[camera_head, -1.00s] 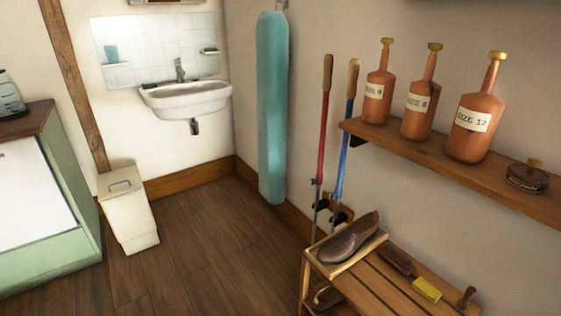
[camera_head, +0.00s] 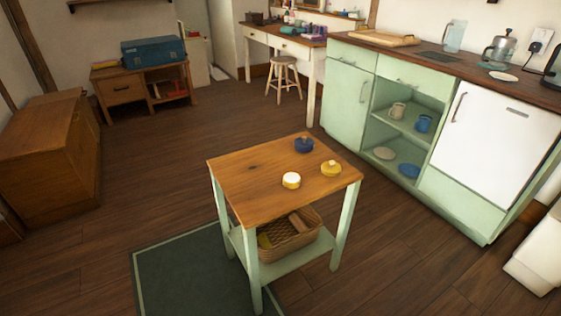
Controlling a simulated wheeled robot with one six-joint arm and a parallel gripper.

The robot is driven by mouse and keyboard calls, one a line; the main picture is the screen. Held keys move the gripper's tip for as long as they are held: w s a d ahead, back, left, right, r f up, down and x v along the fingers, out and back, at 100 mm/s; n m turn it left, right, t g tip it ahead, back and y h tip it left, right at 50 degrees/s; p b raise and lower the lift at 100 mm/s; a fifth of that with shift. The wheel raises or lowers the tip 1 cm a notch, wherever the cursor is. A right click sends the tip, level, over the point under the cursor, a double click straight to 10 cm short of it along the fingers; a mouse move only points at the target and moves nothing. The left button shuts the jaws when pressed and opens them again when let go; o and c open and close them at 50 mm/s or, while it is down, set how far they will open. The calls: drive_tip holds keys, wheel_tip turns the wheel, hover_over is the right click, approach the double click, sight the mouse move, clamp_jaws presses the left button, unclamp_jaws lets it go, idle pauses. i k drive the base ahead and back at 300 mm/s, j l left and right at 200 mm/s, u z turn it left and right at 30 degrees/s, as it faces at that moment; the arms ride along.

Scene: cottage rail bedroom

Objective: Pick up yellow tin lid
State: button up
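A yellow lid (camera_head: 331,170) with a small knob on top lies on the wooden top of a small pale green table (camera_head: 250,172), near its right corner. A dark blue lid (camera_head: 304,146) of similar shape lies behind it, near the back edge. A short round yellow and white piece (camera_head: 291,180) stands to the left of the yellow lid, apart from it; I cannot tell whether it is a tin or another lid. My gripper is not in view.
A wicker basket (camera_head: 289,240) sits on the table's lower shelf. A green mat (camera_head: 185,272) lies at the table's left. Green cabinets with a white door (camera_head: 490,140) stand at the right, a wooden chest (camera_head: 50,150) at the left. Open floor surrounds the table.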

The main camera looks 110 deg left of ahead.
sight(331, 167)
drive_tip(key=u, duration=3.05)
drive_tip(key=k+j, duration=0.05)
